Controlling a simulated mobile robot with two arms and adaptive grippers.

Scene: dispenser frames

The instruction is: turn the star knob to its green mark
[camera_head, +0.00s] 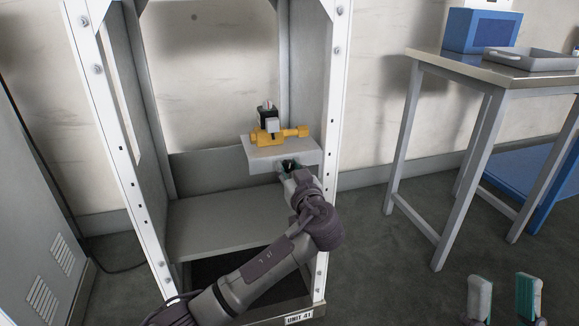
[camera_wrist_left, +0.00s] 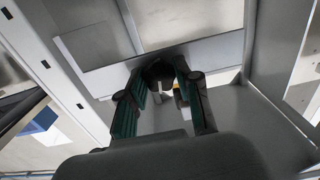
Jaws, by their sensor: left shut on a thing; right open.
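The star knob (camera_wrist_left: 158,72) is a dark round piece at the front of a light grey block (camera_head: 262,160) inside the frame. My left gripper (camera_head: 288,168) reaches into the frame and is shut on the knob. In the left wrist view my left gripper (camera_wrist_left: 158,88) has its teal-padded fingers on either side of the knob, hiding its sides. A small pale pointer-like strip shows below the knob there. I cannot make out the green mark. My right gripper (camera_head: 504,298) is open and empty at the bottom right, away from the frame.
A yellow valve (camera_head: 292,133) with a black top stands on the grey block. The white frame (camera_head: 113,150) has uprights on both sides and a lower shelf (camera_head: 215,222). A metal table (camera_head: 440,66) with a tray and blue box stands at right. A grey cabinet (camera_head: 30,200) stands left.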

